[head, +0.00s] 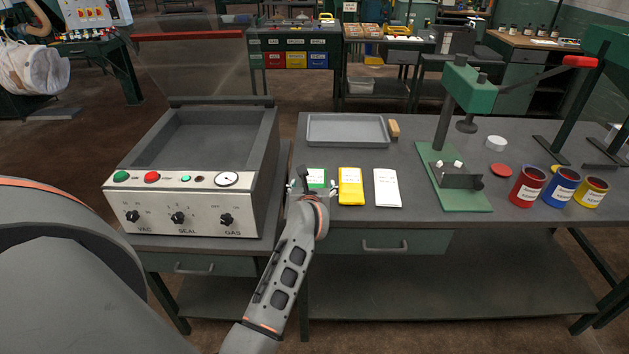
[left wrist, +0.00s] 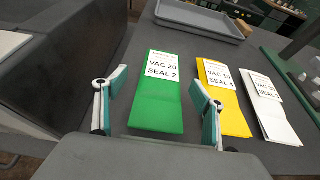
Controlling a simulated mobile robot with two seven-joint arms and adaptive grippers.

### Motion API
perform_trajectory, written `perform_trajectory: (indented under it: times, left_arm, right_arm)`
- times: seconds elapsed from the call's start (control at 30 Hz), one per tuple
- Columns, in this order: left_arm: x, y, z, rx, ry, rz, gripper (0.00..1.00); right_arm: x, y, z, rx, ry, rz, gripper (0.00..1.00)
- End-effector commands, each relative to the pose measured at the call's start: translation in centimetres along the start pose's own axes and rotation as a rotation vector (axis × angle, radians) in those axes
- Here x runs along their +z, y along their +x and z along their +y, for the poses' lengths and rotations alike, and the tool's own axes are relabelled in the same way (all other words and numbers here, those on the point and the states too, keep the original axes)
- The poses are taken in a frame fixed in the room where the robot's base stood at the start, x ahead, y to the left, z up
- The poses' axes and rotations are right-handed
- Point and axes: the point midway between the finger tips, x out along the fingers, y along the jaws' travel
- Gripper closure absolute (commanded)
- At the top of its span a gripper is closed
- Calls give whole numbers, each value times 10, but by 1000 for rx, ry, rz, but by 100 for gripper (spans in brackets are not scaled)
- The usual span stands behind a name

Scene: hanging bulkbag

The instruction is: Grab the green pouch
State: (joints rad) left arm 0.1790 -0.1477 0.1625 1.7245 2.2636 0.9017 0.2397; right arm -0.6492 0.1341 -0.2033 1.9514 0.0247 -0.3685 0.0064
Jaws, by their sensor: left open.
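The green pouch (left wrist: 157,108) lies flat on the table, with a white label reading VAC 20 SEAL 2. In the head view only the upper part of the green pouch (head: 316,177) shows; my arm hides the rest. My left gripper (left wrist: 158,105) is open, with one finger on each side of the pouch in the left wrist view. In the head view the left gripper (head: 306,190) is at the pouch's near end. I cannot tell whether the fingers touch it. My right gripper is not in view.
A yellow pouch (head: 350,188) and a white pouch (head: 387,188) lie to the right. The vacuum sealer (head: 190,207) stands close on the left. A grey tray (head: 346,129) lies behind. A green press (head: 453,188) and several cans stand farther right.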

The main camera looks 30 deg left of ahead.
Motion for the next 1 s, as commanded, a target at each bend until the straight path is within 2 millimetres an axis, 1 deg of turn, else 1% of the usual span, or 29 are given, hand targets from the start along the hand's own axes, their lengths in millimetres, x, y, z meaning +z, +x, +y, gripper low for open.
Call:
perform_trajectory:
  times: [0.1,0.23,0.37,0.53,0.57,0.6,0.67,0.7,0.73,1.0]
  left_arm:
    - [0,16,-4,0,0,1,31]
    - [0,30,-4,0,1,1,31]
    - [0,34,-4,-1,1,-1,31]
    - [0,34,-3,0,1,-1,31]
    - [0,34,-3,0,1,-1,33]
    - [0,34,-3,0,1,-1,44]
    - [0,34,-3,0,1,-1,59]
    - [0,34,-3,0,1,-1,70]
    - [0,34,-3,0,1,-1,74]
    - [0,34,-3,0,2,-2,74]
  right_arm:
    - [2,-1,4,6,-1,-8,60]
    - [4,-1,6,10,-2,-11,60]
    - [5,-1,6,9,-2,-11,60]
    - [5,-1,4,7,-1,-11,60]
    - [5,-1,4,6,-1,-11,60]
    - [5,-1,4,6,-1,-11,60]
    - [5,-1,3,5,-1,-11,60]
    - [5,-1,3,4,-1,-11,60]
    - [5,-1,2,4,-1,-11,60]
    - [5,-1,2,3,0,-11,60]
